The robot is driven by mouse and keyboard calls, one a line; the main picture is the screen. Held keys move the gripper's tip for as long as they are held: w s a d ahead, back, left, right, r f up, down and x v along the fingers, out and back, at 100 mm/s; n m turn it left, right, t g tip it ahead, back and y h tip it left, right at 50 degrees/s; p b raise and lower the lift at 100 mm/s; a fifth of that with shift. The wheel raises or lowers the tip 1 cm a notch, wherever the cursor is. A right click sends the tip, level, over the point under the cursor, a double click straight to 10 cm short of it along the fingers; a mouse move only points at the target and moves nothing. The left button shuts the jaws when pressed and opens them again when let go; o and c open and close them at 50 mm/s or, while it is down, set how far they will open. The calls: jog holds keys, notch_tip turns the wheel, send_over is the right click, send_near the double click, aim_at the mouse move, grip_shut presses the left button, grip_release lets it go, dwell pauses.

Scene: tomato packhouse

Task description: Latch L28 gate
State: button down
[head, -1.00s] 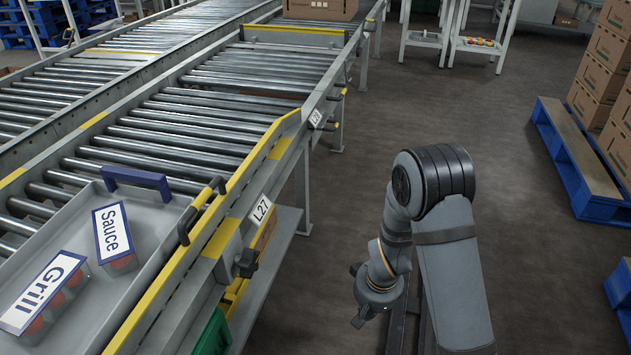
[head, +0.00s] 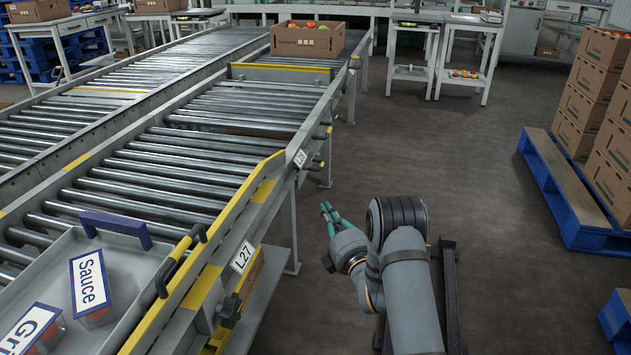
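The L28 label (head: 299,158) is on the conveyor's right side rail, beyond the nearer L27 label (head: 242,257). Dark handles (head: 322,134) stick out from the rail close to L28. A roller section (head: 250,105) lies beside and beyond it, with a dark gap at its near end. I cannot tell whether the L28 gate's latch is engaged. My gripper (head: 328,208) is in the aisle to the right of the conveyor, below and right of the L28 label, apart from the rail. Its two teal fingers look separated, with nothing between them.
A yellow-edged rail (head: 205,265) and a grey tray (head: 125,268) holding Sauce (head: 91,285) and Grill (head: 32,330) packs are at near left. A tomato carton (head: 307,40) stands farther along the conveyor. A blue pallet (head: 560,195) with cartons is right. The aisle floor is clear.

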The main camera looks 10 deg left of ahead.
jog(key=shift+a+r+n, duration=0.15)
jog(key=shift+r+n, duration=0.05)
jog(key=shift+n, duration=0.3)
jog(key=w+d+b+x, duration=0.1)
jog(key=b+x, duration=0.4)
jog(key=x, duration=0.7)
jog(key=shift+w+d, duration=0.4)
jog(key=shift+d, duration=0.15)
jog(key=shift+r, duration=0.15)
